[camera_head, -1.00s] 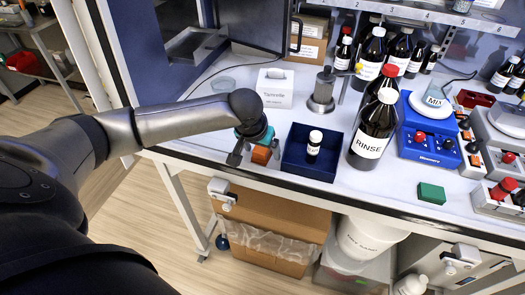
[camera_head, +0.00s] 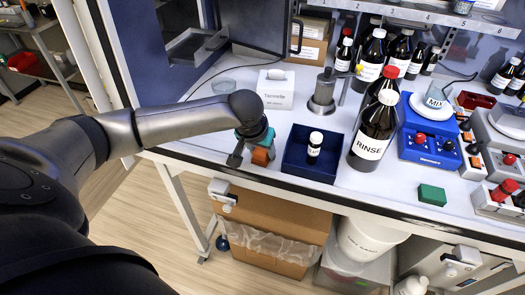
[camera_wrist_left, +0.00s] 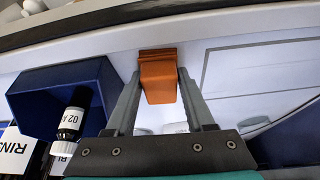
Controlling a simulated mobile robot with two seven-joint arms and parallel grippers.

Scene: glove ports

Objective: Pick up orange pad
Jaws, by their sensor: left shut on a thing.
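The orange pad (camera_head: 261,157) is a small block at the front edge of the white bench, left of the blue tray. It also shows in the left wrist view (camera_wrist_left: 158,80), between the two grey fingers. My left gripper (camera_head: 249,154) is shut on the orange pad; in the left wrist view the fingertips (camera_wrist_left: 160,82) press on both its sides. I cannot tell whether the pad touches the bench. My right gripper is not in view.
A dark blue tray (camera_head: 290,170) holding a small vial (camera_head: 314,144) stands just right of the gripper. A tall RINSE bottle (camera_head: 372,130), a green block (camera_head: 432,194) and a blue mixer (camera_head: 428,148) are further right. A white tissue box (camera_head: 275,90) is behind.

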